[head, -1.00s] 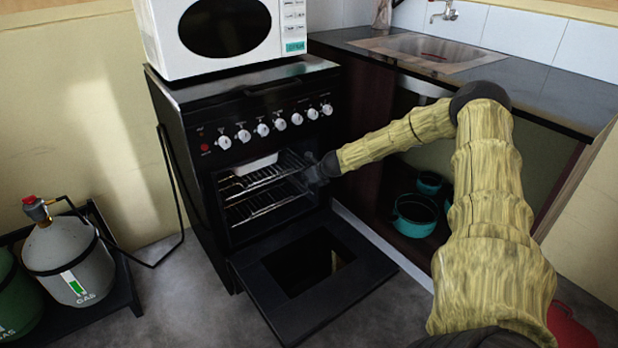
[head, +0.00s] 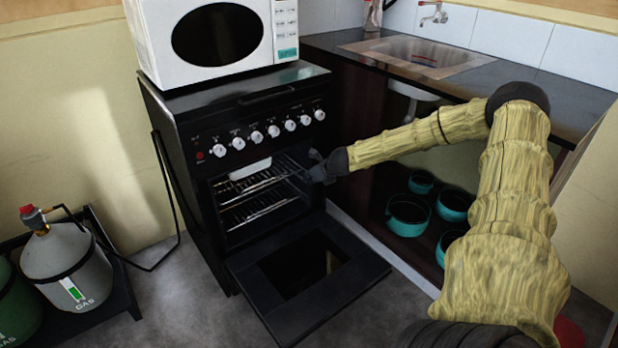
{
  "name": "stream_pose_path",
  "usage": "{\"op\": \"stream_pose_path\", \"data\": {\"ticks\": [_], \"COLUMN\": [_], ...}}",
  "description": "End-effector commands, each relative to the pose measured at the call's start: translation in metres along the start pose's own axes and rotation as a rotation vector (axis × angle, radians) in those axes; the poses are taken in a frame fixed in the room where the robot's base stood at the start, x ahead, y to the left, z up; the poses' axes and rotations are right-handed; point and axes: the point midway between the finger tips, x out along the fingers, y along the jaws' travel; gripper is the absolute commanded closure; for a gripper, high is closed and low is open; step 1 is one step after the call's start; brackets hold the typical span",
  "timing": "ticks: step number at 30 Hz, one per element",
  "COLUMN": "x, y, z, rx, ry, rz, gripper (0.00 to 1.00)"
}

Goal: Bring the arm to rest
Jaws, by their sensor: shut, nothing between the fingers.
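My arm, with its yellow, bark-like covering, reaches in from the lower right, bends at a dark elbow and points left toward the oven. My gripper (head: 318,170) is small and dark in this view, at the right edge of the oven opening. It is shut and empty. The black oven (head: 250,205) stands open, with its door (head: 262,272) folded down toward the floor. Inside are wire racks (head: 262,197), and a white dish (head: 250,169) sits on the upper rack, left of my gripper and apart from it.
A white microwave (head: 207,75) stands on the oven. The counter (head: 490,85) with a sink (head: 425,58) is behind my arm, above an open shelf with several teal pots (head: 408,228). Gas cylinders (head: 70,265) stand at the lower left. Floor is clear left of the door.

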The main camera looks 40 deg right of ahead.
Motion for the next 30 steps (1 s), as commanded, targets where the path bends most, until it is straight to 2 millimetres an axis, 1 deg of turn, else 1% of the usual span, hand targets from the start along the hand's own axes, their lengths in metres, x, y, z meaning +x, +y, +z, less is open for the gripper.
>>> {"op": "stream_pose_path", "data": {"ticks": [4,13,17,20,23,24,26,30], "x": [-0.005,-0.006,-0.004,-0.002,0.001,0.001,0.002,0.002], "y": [0.001,0.002,0.015,0.040,0.071,0.084,0.103,0.145], "z": [0.001,0.000,-0.003,-0.011,-0.025,-0.031,-0.041,-0.069], "rx": [0.000,-0.005,-0.071,-0.190,-0.354,-0.422,-0.523,-0.755], "ry": [0.000,0.001,0.018,0.048,0.087,0.102,0.125,0.174], "rz": [0.001,0.000,0.003,0.012,0.026,0.033,0.045,0.082], "gripper": [1.00,1.00,1.00,1.00,1.00,1.00,1.00,1.00]}}
